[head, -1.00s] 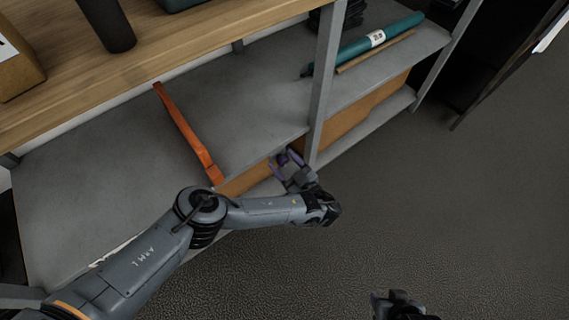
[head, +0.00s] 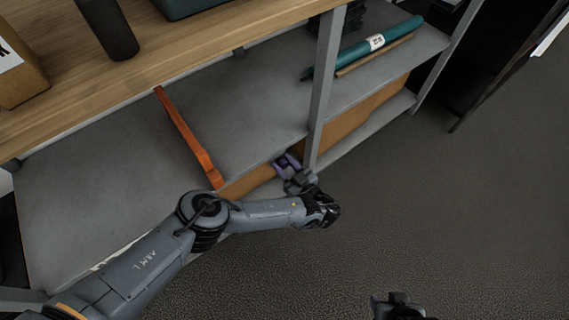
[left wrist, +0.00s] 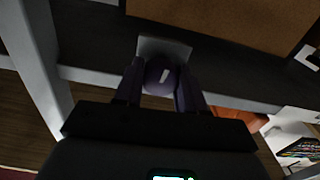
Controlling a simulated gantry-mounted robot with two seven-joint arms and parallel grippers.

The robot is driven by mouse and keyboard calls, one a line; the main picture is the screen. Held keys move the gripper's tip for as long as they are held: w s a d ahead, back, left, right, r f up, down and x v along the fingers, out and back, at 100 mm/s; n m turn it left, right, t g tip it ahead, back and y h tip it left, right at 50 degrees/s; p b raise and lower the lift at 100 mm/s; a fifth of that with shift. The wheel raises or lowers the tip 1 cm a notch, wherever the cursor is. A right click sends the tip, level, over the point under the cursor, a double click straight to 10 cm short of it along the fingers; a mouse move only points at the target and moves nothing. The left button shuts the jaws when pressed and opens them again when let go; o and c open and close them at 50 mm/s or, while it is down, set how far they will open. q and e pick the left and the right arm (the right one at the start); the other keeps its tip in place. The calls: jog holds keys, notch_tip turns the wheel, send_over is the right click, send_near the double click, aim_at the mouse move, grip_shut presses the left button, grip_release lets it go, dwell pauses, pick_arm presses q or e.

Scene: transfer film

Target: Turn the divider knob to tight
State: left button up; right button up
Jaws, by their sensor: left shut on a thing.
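The divider knob (left wrist: 162,73) is round and dark purple with a short white mark, in front of a pale plate (left wrist: 168,47) in the left wrist view. The mark leans slightly right of upright. My left gripper (left wrist: 161,84) is shut on the knob, one purple finger on each side. In the head view the left gripper (head: 287,163) is at the shelf's front edge beside the upright, and the knob is hard to make out. The orange divider (head: 189,138) stands on the grey shelf. Tight or loose labels cannot be read. My right gripper (head: 398,306) is partly in view at the bottom, its jaws unclear.
A grey upright (head: 324,85) stands close to the right of my left gripper. A teal roll (head: 365,48) lies on the shelf beyond it. A brown board (head: 358,113) is below. A wooden top (head: 160,55) overhangs the shelf. The floor on the right is clear.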

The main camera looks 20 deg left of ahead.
pick_arm(q)
jog(key=shift+r+m+p, duration=0.15)
jog(key=shift+m+p, duration=0.3)
jog(key=shift+m, duration=1.55)
jog(key=o, duration=1.1)
jog(key=shift+c, duration=0.2)
jog(key=shift+d, duration=0.1)
jog(key=p+v, duration=0.2)
jog(key=v, duration=0.8)
jog(key=shift+s+d+p, duration=0.25)
jog(key=shift+p, duration=0.15)
